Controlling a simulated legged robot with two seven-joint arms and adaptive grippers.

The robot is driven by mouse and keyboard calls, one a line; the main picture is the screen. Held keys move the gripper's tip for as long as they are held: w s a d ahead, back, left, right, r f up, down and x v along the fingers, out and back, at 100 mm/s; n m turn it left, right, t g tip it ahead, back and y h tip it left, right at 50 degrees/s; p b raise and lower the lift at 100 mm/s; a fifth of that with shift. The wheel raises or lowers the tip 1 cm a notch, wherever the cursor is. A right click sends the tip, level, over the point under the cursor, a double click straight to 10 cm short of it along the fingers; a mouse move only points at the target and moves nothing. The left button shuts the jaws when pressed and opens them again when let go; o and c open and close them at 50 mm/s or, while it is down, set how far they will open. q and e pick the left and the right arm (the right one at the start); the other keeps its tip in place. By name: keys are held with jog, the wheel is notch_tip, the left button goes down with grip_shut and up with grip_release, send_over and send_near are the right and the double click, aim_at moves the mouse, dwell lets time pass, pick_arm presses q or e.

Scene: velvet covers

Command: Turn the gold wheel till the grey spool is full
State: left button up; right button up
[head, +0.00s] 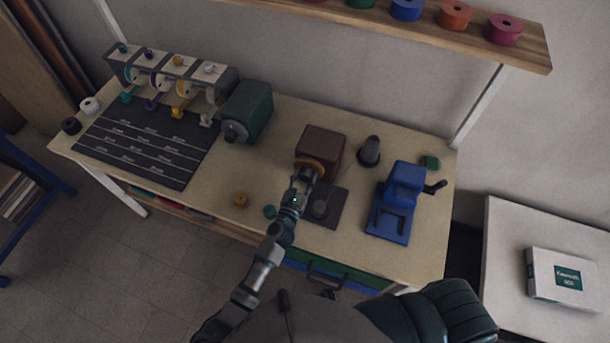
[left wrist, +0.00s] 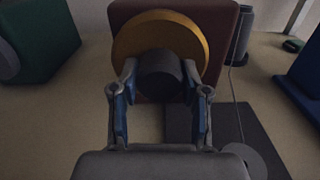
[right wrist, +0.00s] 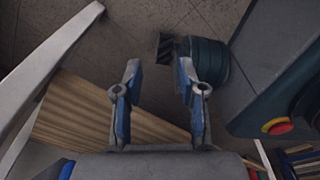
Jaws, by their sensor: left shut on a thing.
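The gold wheel (head: 309,164) is on the front of a dark red box (head: 320,146) on the workbench. It shows face-on in the left wrist view (left wrist: 127,43), with a dark grey round knob (left wrist: 160,75) at its middle. My left gripper (head: 301,184) is shut on this knob, a finger on each side. A grey round piece (head: 320,208), possibly the grey spool, lies on a dark plate before the box; how full it is cannot be told. A thin line runs from it to a dark grey cylinder (head: 370,148). My right gripper (right wrist: 158,78) is open and empty, above the floor.
A blue machine (head: 398,200) with a dark crank stands to the right. A green machine (head: 246,110) stands left of the red box, beside a dark rack with several coloured spools (head: 172,75). A small gold piece (head: 240,200) lies near the front edge.

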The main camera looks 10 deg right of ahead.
pick_arm(q)
jog(key=m, duration=0.2)
jog(key=shift+w+r+m+p, duration=0.1)
jog(key=shift+r+m+p, duration=0.15)
jog(key=shift+m+p, duration=0.15)
jog(key=m+p, duration=0.1)
jog(key=m, duration=0.8)
jog(key=shift+m+p, duration=0.3)
jog(key=shift+m, duration=0.1)
jog(key=m, duration=0.5)
jog(key=shift+m+p, duration=0.3)
jog(key=shift+p, duration=0.1)
jog(key=m+p, duration=0.1)
jog(key=m, duration=0.3)
jog(key=shift+f+m, duration=0.15)
jog(key=shift+m, duration=0.15)
pick_arm(e)
jog(key=r, duration=0.1)
jog(key=s+r, duration=0.2)
jog(key=shift+s+d+r, duration=0.15)
jog(key=shift+d+r, duration=0.05)
jog(key=shift+d, duration=0.05)
pick_arm(q)
jog(key=shift+f, duration=0.1)
jog(key=o, duration=1.1)
jog(key=shift+o, duration=0.2)
jog(key=shift+d+f, duration=0.1)
jog(key=shift+d, duration=0.05)
pick_arm(e)
jog(key=shift+d, duration=0.1)
